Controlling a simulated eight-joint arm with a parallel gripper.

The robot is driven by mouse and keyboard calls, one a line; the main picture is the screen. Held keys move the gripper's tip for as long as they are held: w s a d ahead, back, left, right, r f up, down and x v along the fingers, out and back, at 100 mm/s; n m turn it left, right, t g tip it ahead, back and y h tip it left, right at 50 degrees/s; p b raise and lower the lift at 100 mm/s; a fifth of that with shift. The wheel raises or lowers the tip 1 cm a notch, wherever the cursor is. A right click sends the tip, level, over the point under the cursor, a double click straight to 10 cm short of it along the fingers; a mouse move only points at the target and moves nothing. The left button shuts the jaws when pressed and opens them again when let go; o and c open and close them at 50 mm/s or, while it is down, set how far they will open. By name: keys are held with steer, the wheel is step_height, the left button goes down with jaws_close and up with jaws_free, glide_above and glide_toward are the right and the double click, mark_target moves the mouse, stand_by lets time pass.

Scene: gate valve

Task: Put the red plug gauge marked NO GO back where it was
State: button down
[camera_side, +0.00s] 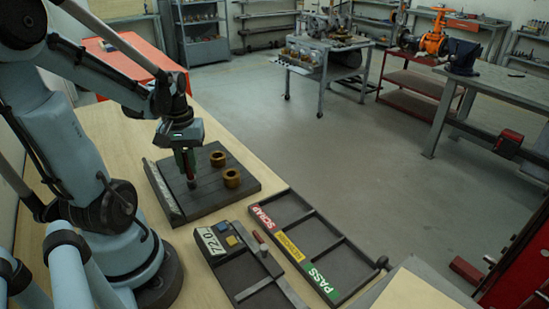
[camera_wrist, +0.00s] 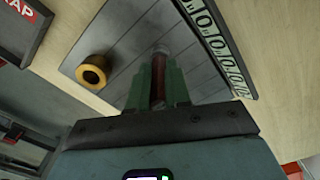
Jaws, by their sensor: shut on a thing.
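My gripper (camera_side: 186,162) is shut on a red plug gauge (camera_side: 190,168) with a grey lower end, held roughly upright over the dark grey board (camera_side: 213,203). In the wrist view, the red handle (camera_wrist: 158,80) sits between the green fingers of my gripper (camera_wrist: 160,70), with the grey end beyond them. I cannot tell whether that end touches the board or a hole in it. Its marking is not readable. Two brass rings, one nearer (camera_side: 232,177) and one farther (camera_side: 217,158), stand on the board just right of the gauge. One ring (camera_wrist: 93,70) shows in the wrist view.
A three-compartment tray (camera_side: 337,237) labelled SCRAP, a yellow label, and PASS lies to the right. Nearer is a dark holder (camera_side: 234,277) with a 72.0 readout (camera_side: 212,241) and a small red-handled item (camera_side: 259,240).

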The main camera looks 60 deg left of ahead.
steer(key=c, duration=1.1)
jaws_free()
steer(key=shift+r, duration=0.1)
step_height(320, 180, up, 12)
steer(key=shift+f, duration=0.1)
steer(key=w+d+f+m+t, duration=0.1)
steer(key=w+d+m+t, duration=0.1)
steer(key=d, duration=0.4)
steer(key=w+d+f+m+t, duration=0.2)
steer(key=w+d+m, duration=0.3)
steer(key=d+m, duration=0.1)
steer(key=w+d+f+m+t, duration=0.1)
steer(key=w+d+m+t, duration=0.2)
steer(key=d, duration=0.3)
steer(key=shift+w+d+f+m, duration=0.35)
steer(key=shift+w+m, duration=0.05)
steer(key=shift+m, duration=0.1)
